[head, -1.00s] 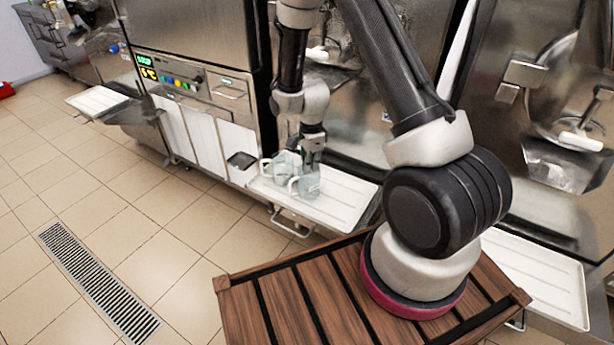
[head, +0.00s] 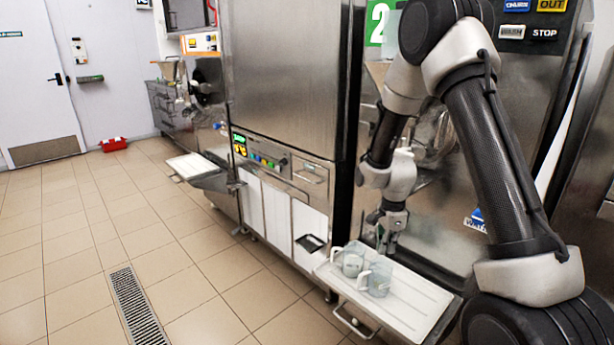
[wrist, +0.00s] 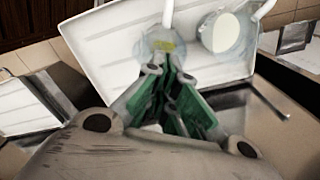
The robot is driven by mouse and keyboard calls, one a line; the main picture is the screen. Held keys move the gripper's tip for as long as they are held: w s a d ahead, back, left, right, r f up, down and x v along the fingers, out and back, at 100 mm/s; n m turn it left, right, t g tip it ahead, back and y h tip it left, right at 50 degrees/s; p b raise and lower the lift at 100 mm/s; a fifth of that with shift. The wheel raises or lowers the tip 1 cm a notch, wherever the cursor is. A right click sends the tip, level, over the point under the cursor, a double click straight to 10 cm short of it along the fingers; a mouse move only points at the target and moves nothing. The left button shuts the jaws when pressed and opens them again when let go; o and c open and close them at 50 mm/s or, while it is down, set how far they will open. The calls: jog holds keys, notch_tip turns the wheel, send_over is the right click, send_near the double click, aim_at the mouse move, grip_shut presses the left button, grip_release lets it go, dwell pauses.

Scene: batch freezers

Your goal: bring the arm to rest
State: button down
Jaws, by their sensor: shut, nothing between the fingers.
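My gripper (head: 386,243) is shut and empty, pointing down just above the white tray (head: 420,306). Its fingers with green pads (wrist: 174,72) show close together in the wrist view. Two clear glass mugs stand upright on the tray. The nearer mug (head: 378,281) is below my gripper, and the other mug (head: 352,260) is just to its left. My arm reaches across the right of the head view.
The tray juts from a steel freezer front behind my arm. A steel machine (head: 290,80) with a lit control panel stands left of it. Another white tray (head: 192,166) is farther left. The tiled floor (head: 190,285) is open around a drain grate (head: 137,305).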

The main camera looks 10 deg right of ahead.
jog(key=s+r+n+g, duration=0.2)
jog(key=s+r+n, duration=0.1)
jog(key=s+n, duration=0.5)
jog(key=s+d+r+n+t, duration=0.1)
jog(key=s+r+n+t, duration=0.1)
jog(key=s+r, duration=0.4)
jog(key=s+d+r+n+t, duration=0.1)
jog(key=s+r+n, duration=0.3)
jog(key=r, duration=0.9)
jog(key=s+d+r+n+t, duration=0.2)
jog(key=s+r+n+t, duration=0.1)
jog(key=s+r, duration=0.6)
jog(key=shift+r, duration=0.25)
jog(key=shift+d, duration=0.1)
